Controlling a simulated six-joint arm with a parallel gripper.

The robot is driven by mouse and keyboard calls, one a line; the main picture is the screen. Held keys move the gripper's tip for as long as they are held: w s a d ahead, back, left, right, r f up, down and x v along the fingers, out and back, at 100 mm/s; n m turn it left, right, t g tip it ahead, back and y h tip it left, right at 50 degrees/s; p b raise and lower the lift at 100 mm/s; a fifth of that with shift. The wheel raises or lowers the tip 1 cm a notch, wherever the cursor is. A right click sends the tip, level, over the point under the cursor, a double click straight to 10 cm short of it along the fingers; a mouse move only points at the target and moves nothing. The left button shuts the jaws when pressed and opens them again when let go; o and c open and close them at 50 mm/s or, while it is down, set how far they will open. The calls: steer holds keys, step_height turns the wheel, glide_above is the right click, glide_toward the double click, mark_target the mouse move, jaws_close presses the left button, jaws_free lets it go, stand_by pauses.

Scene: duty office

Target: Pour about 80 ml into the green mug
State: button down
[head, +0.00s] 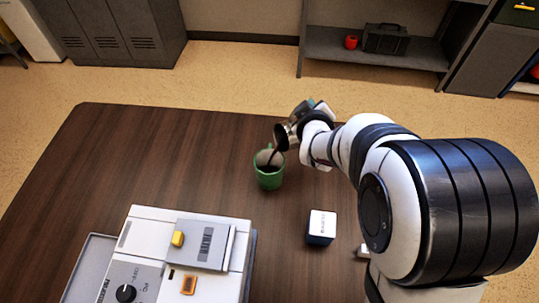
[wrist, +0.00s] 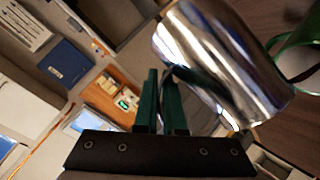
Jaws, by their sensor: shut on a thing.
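The green mug (head: 269,179) stands upright on the brown table, with dark content inside. A shiny metal jug (head: 282,138) is tipped steeply above it, its mouth towards the mug. A dark streak, apparently liquid, runs from the jug's lip into the mug; the level is hard to read. My gripper (head: 299,122) is shut on the jug, up and to the right of the mug. In the wrist view the green fingers (wrist: 160,90) are close together beside the tilted metal jug (wrist: 225,60), their grip point partly hidden. Part of the green mug (wrist: 293,42) shows at the right edge.
A white and grey machine (head: 190,245) with a knob and a yellow button stands at the table's front left. A small white and dark blue box (head: 321,227) stands in front right of the mug. The table (head: 130,150) is clear left of the mug.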

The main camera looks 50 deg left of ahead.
stand_by(0.3)
steer(key=w+d+f+m+g, duration=0.1)
steer(key=w+f+m+g, duration=0.1)
steer(key=w+f+g, duration=0.1)
steer(key=shift+w+d+f+m+g+p, duration=0.35)
steer(key=shift+w+f, duration=0.55)
steer(key=shift+f, duration=0.4)
stand_by(1.0)
steer(key=w+f+m+g, duration=0.1)
steer(key=f, duration=0.1)
steer(key=w+f+g, duration=0.1)
steer(key=f+g, duration=0.1)
steer(key=w+f+m+g+p, duration=0.1)
steer(key=f+g, duration=0.1)
steer(key=shift+f+m+y, duration=0.3)
steer(key=shift+m+y, duration=0.05)
steer(key=shift+y, duration=0.05)
steer(key=g, duration=0.1)
steer(key=m+g+p, duration=0.1)
steer(key=g, duration=0.1)
steer(key=shift+w+a+r+y, duration=0.1)
steer(key=shift+w+y, duration=0.2)
steer(key=shift+y, duration=0.1)
